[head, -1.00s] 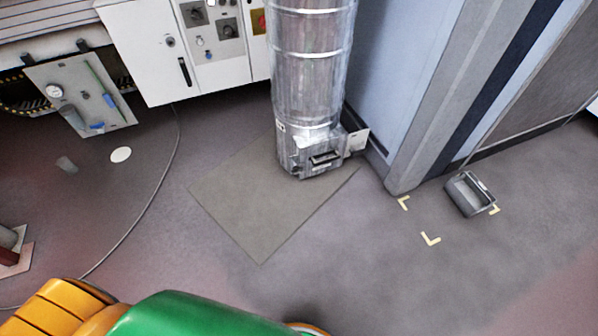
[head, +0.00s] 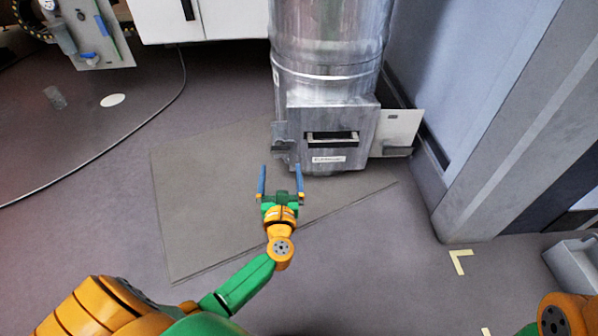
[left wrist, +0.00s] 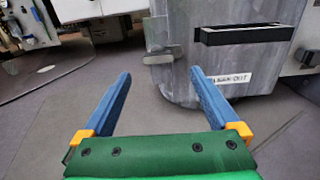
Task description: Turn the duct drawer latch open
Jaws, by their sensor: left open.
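The duct drawer (head: 309,153) is a grey metal box front at the foot of the round silver duct (head: 328,40). The latch (head: 282,138) is a small grey metal piece on the drawer's left side. In the left wrist view the latch (left wrist: 158,56) sticks out left of the drawer front, beyond the fingers. My left gripper (head: 281,182) is open and empty, with blue fingers, just below and in front of the latch, apart from it. My right gripper is not in view.
A white plate (head: 400,128) stands out at the drawer's right side, near the wall. A grey mat (head: 215,200) lies on the floor under the duct. A grey bin (head: 575,265) stands at the right edge. A hose curves over the floor at left.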

